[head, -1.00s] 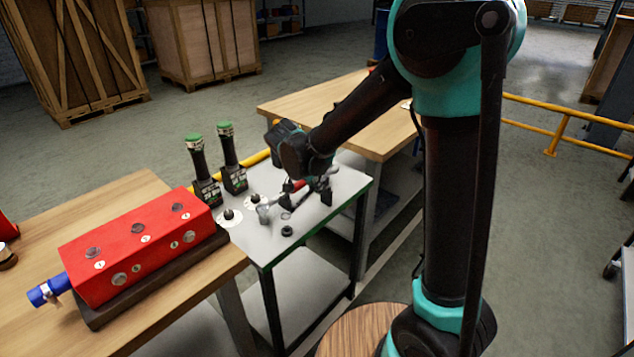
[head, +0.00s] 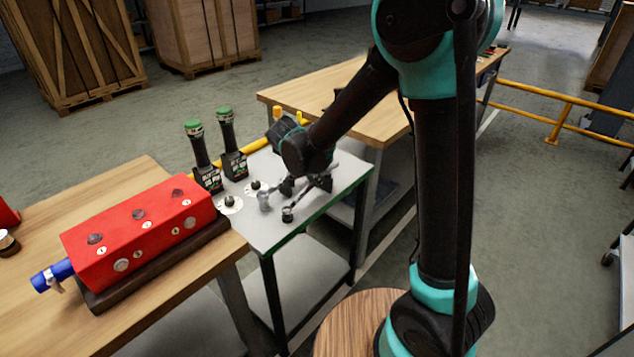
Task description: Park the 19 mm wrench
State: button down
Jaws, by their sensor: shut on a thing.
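My gripper (head: 307,185) is over the small grey-topped table, its dark fingers pointing down. It is shut on a slim grey wrench (head: 300,198), which runs slantwise from upper right to lower left. The wrench's lower-left end is close to a small black peg (head: 287,215) near the table's front edge. I cannot tell whether they touch. The size mark is not readable, and the fingers hide part of the shaft. A short silver tool end (head: 264,200) shows just left of the wrench.
The grey table (head: 262,234) also carries round white-based pegs (head: 231,205). Two black, green-capped tools (head: 201,157) stand behind its left side. A red block (head: 138,236) sits on the wooden bench (head: 40,225) at left. Another wooden bench (head: 330,95) stands behind.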

jog(key=shift+f, duration=1)
dwell(0.7)
jog(key=c, duration=1.5)
grip_release()
jog(key=v, duration=1.2)
jog(key=s+d+f+n+y, duration=0.1)
jog(key=s+d+f+n, duration=0.1)
jog(key=s+d, duration=0.3)
jog(key=s+d+f+n+y, duration=0.1)
jog(key=s+d+f+n, duration=0.2)
jog(key=d, duration=1)
jog(key=s+d+f+n+y, duration=0.1)
jog(key=s+d+f+n, duration=0.1)
jog(key=s+d+f, duration=0.3)
jog(key=s+d, duration=0.1)
jog(key=d, duration=0.3)
jog(key=shift+s+d+n+y, duration=0.15)
jog(key=shift+s+n+y, duration=0.15)
jog(key=shift+s, duration=0.05)
